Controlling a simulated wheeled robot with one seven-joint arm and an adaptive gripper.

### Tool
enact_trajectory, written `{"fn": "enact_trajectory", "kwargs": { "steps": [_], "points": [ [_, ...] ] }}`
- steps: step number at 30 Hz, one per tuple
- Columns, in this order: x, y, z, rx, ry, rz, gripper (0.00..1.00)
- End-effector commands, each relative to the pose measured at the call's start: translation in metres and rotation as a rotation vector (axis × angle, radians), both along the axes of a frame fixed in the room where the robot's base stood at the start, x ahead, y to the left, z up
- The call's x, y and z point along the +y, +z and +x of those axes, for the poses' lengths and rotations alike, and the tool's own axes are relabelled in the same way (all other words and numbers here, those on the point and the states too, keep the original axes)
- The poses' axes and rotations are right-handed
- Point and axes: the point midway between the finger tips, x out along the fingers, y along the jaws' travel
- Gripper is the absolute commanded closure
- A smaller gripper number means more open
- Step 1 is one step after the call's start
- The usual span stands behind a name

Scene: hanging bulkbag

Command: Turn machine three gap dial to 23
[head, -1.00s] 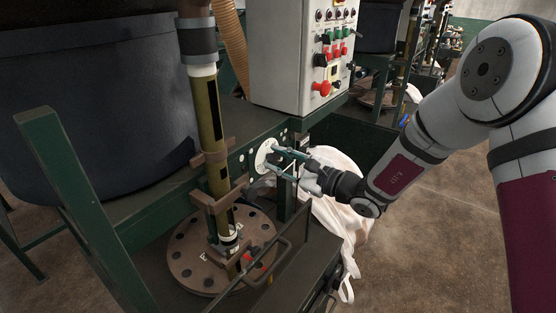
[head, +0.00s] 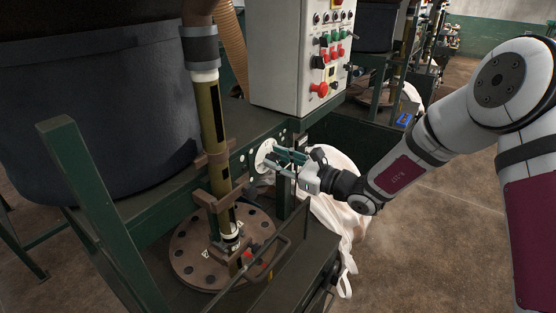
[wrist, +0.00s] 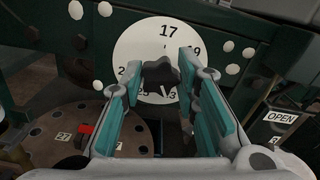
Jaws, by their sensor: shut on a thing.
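The gap dial is a white round face (wrist: 136,45) with black numbers, seen close in the wrist view. It reads 17 at the top and 19 at the right; the numbers at the left and bottom are partly hidden by my fingers. A dark lobed knob (wrist: 160,74) sits at its middle. My gripper (wrist: 161,68) has its teal-padded fingers on both sides of the knob and is shut on it. In the head view the dial (head: 263,152) is on the green frame, with my gripper (head: 276,160) reaching it from the right. The knob is hidden there.
A grey control box (head: 290,60) with red and green buttons stands above the dial. A brown round plate (head: 190,250) and an upright post (head: 211,125) are to the left. A white bag (head: 345,195) hangs behind my gripper.

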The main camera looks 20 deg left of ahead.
Motion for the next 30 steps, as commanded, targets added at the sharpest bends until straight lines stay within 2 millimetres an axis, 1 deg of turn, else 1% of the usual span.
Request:
{"fn": "enact_trajectory", "kwargs": {
  "steps": [6,7,8,9,10,18,22,26,30],
  "points": [
    [0.000,-0.001,0.000,0.001,0.000,-0.002,1.00],
    [0.000,-0.001,0.000,0.001,0.000,-0.002,0.70],
    [0.000,-0.001,0.000,0.001,0.000,-0.002,0.63],
    [0.000,-0.001,0.000,0.001,0.000,-0.002,0.54],
    [0.000,-0.001,0.000,0.001,0.000,-0.002,0.51],
    [-0.001,0.000,0.000,-0.001,0.000,-0.001,0.51],
    [-0.007,-0.001,-0.002,0.000,-0.001,-0.002,0.51],
    [-0.026,0.000,-0.008,0.000,-0.005,-0.002,0.51],
    [-0.053,-0.001,-0.017,0.001,-0.004,-0.002,0.51]
  ]
}}
